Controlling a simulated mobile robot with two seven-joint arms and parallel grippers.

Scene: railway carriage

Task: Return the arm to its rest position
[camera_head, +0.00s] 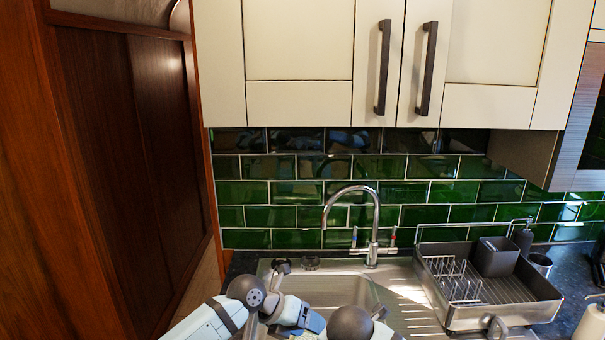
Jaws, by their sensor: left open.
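My left arm comes in from the bottom left and bends over the sink's near-left edge. My right gripper does not show in this view.
A chrome tap (374,225) rises behind the sink. A dish rack (505,318) with a dark cutlery holder (494,257) stands on the right. Cream cupboards (300,60) hang above the green tiles (290,193). A wooden wall panel (130,150) closes off the left.

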